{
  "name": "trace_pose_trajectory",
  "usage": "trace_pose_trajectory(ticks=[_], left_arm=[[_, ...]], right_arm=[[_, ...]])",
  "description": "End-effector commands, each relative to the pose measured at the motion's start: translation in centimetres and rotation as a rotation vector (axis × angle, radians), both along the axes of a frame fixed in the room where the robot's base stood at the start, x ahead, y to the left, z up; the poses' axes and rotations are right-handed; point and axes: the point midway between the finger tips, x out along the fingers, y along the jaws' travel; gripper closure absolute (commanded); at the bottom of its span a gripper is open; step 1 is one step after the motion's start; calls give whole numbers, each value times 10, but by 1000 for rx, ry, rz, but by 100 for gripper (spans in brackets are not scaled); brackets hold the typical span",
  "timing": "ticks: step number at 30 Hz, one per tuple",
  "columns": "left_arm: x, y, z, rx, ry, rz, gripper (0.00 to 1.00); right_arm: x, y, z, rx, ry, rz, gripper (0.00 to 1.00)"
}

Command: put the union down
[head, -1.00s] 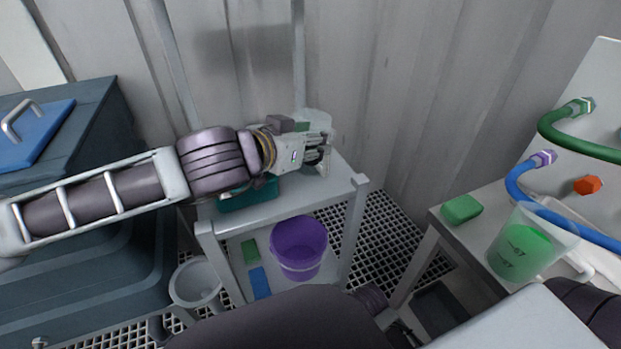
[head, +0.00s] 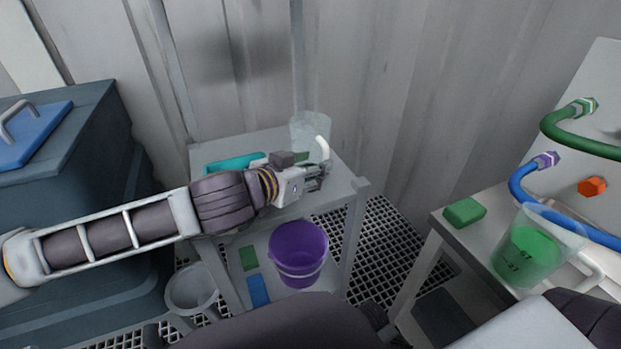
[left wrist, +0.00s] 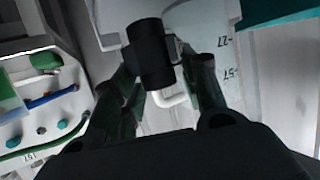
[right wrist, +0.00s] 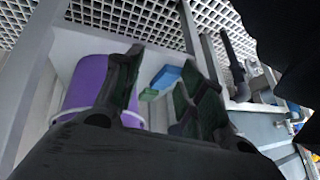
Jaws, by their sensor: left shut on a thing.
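The union shows in the left wrist view as a black cylinder (left wrist: 150,55) between the fingers of my left gripper (left wrist: 163,80). The gripper is shut on it. In the head view my left gripper (head: 320,178) is over the right part of the grey cart's top (head: 342,186), in front of a clear jug (head: 308,128). I cannot make out the union there, nor tell whether it touches the cart top. My right gripper (right wrist: 163,70) is open and empty in the right wrist view.
A teal tray (head: 235,162) lies on the cart top, partly behind my left arm. A purple bucket (head: 298,255) and green and blue blocks are on the lower shelf. At right, a bench holds a green sponge (head: 464,212) and a jug of green liquid (head: 535,252).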

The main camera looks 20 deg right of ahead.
Motion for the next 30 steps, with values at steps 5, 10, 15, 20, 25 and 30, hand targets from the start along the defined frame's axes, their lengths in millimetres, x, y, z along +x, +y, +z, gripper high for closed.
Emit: trace_pose_trajectory(ticks=[5,10,15,20,25,30], left_arm=[[0,0,-21,-1,1,0,81],[0,0,-27,-1,1,0,81],[0,0,-26,-1,1,0,81],[0,0,-27,-1,-1,0,81],[0,0,-29,-1,-1,0,81],[0,0,-29,0,0,0,47]], right_arm=[[1,2,-14,18,-18,-11,60],[-4,2,-24,22,-12,-16,60],[-3,2,-22,23,-17,-16,60],[-1,3,-20,26,-24,-16,60],[0,4,-22,31,-28,-16,60],[-1,4,-25,32,-25,-16,60]])
